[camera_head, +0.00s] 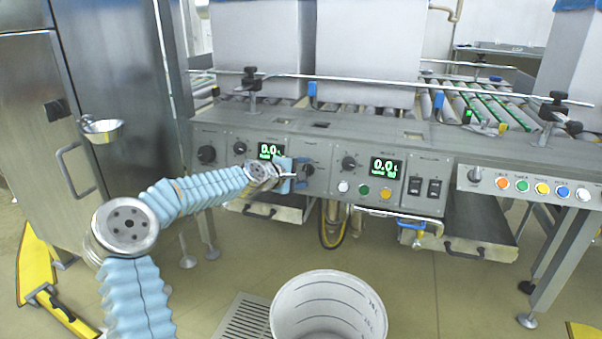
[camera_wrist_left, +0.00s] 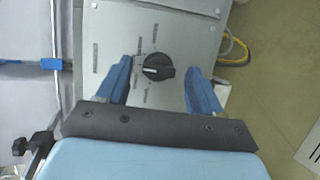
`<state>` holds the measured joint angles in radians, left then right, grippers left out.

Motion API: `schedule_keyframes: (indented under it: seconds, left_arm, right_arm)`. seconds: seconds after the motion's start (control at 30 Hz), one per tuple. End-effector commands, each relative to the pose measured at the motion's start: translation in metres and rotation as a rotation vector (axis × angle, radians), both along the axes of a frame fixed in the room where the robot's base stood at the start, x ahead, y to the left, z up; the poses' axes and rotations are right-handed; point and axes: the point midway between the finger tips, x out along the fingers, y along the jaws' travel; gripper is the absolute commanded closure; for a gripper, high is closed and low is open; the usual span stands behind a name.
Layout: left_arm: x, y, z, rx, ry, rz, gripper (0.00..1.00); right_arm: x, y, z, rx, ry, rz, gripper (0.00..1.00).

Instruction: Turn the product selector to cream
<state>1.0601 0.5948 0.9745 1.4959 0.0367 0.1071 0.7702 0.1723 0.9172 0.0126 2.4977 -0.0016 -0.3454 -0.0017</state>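A black rotary knob (camera_wrist_left: 157,67) with several labels around it is on the grey panel, seen in the left wrist view. It looks like the product selector, but the labels are too blurred to read, so I cannot tell which one it points at. My left gripper (camera_wrist_left: 158,82) is open, with one blue finger on each side of the knob and visible gaps between. In the head view my left gripper (camera_head: 292,178) is at the front of the control panel and partly hides this knob. My right gripper is not in view.
The panel (camera_head: 335,178) also carries other black knobs (camera_head: 207,154), two green displays (camera_head: 386,168), and coloured buttons (camera_head: 522,185). A white bucket (camera_head: 330,310) stands on the floor in front. A metal cabinet (camera_head: 100,90) is at the left.

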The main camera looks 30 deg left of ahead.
Motion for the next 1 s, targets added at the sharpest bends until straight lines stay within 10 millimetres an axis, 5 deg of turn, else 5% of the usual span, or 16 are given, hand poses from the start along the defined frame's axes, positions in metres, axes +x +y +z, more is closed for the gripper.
schedule_keyframes:
  seconds: [0.33,1.0]
  left_arm:
    - [-0.011,0.004,0.004,0.000,-0.001,0.006,0.34]
    - [-0.119,0.018,0.039,-0.002,0.002,0.004,0.34]
  right_arm:
    - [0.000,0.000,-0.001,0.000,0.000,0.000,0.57]
    - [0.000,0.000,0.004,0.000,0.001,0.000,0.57]
